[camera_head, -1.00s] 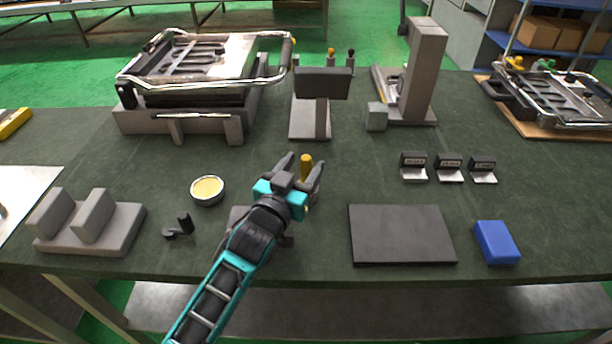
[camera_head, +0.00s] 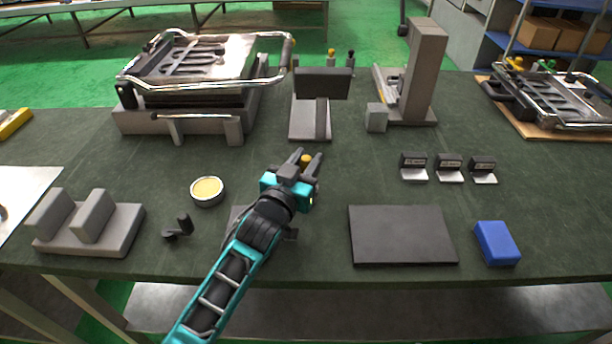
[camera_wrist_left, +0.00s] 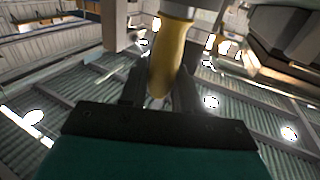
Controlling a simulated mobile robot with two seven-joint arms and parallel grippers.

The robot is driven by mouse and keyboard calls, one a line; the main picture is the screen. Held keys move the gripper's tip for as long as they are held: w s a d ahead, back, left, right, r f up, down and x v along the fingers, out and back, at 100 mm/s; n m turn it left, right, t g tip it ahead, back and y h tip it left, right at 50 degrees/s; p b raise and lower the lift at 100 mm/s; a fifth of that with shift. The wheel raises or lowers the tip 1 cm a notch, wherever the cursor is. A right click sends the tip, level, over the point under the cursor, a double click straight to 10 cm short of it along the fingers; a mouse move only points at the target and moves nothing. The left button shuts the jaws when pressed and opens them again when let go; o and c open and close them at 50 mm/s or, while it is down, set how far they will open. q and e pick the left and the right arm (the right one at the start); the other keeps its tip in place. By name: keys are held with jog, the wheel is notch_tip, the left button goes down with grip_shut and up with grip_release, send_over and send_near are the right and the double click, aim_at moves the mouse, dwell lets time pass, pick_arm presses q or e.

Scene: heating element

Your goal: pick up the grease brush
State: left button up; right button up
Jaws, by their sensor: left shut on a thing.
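The grease brush shows as a yellow handle (camera_head: 306,159) between the fingers of my left gripper (camera_head: 307,163) in the head view. My left gripper is shut on this handle. The left wrist view shows the yellow handle (camera_wrist_left: 168,58) close up, with the dark fingers (camera_wrist_left: 160,90) on either side of it. The brush's bristles cannot be made out, and its lower part is hidden behind the gripper in the head view. My right gripper is in neither view.
An open round tin with yellow content (camera_head: 207,190) stands left of the gripper. A grey stand with a dark plate (camera_head: 323,83) is behind it. A dark flat plate (camera_head: 402,236) and a blue block (camera_head: 497,242) lie to the right. Three small dark-and-silver blocks (camera_head: 449,168) stand beyond.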

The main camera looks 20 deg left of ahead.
pick_arm(q)
jog(key=shift+r, duration=0.15)
jog(key=shift+c, duration=0.3)
notch_tip(320, 180, up, 20)
jog(key=p, duration=0.3)
jog(key=shift+p, duration=0.4)
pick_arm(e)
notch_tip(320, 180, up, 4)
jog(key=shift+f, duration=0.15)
pick_arm(q)
jog(key=shift+a+f, duration=0.1)
jog(key=shift+f, duration=0.1)
